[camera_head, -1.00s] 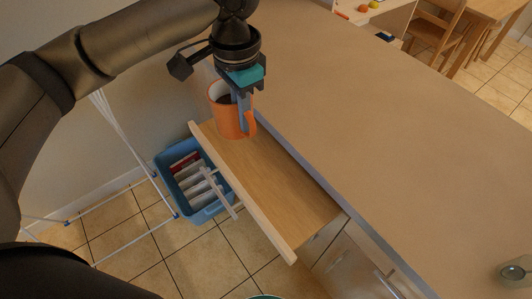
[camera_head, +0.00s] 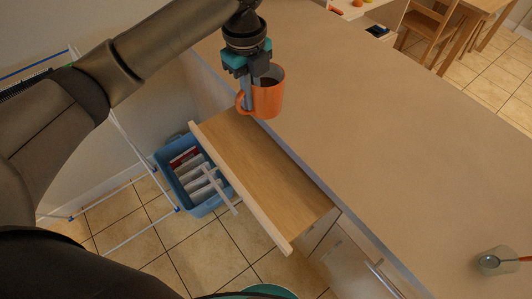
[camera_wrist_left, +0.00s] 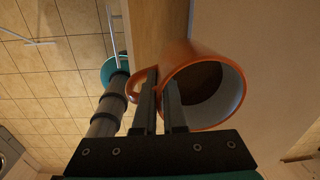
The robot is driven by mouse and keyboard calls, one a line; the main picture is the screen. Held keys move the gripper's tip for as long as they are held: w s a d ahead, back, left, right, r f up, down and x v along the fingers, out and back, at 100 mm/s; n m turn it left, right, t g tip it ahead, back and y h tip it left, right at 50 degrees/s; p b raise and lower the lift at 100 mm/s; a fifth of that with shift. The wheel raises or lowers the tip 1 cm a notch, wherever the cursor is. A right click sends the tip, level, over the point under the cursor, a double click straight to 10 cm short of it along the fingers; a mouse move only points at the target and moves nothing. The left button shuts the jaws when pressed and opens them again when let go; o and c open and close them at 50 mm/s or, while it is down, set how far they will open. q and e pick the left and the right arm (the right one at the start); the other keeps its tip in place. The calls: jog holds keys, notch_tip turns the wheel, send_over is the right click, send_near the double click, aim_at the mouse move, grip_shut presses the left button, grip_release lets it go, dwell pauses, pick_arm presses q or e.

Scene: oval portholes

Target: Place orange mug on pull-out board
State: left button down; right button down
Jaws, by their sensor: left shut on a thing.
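The orange mug (camera_head: 268,96) has dark contents and hangs roughly upright in my left gripper (camera_head: 247,98). In the wrist view the mug (camera_wrist_left: 213,75) shows its open mouth, and the gripper fingers (camera_wrist_left: 159,105) are shut at its handle side. I cannot tell whether they pinch the rim or the handle. The pull-out board (camera_head: 265,180) is a bare wooden panel extending from the counter's side. The mug appears above the board's far end, near the counter edge; the gap below it cannot be judged. My right gripper is not in view.
The long counter (camera_head: 400,150) lies right of the board and is mostly clear. A cup (camera_head: 496,261) holding a utensil stands at its near right. A blue crate (camera_head: 214,205) with several items sits on the floor left of the board, near a white rack (camera_head: 135,150).

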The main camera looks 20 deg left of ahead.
pick_arm(q)
jog(key=shift+w+m, duration=0.1)
jog(key=shift+m, duration=0.2)
jog(key=shift+f, duration=0.2)
jog(key=b, duration=0.3)
send_over(256, 164)
notch_tip(256, 164, down, 20)
jog(key=shift+w+r, duration=0.15)
jog(key=shift+r, duration=0.1)
jog(key=shift+f, duration=0.1)
jog(key=c, duration=1)
grip_release()
jog(key=shift+f, duration=0.1)
notch_tip(256, 164, up, 12)
jog(key=p, duration=0.2)
jog(key=shift+s+a+r, duration=0.15)
jog(key=shift+s+r, duration=0.05)
jog(key=shift+s, duration=0.05)
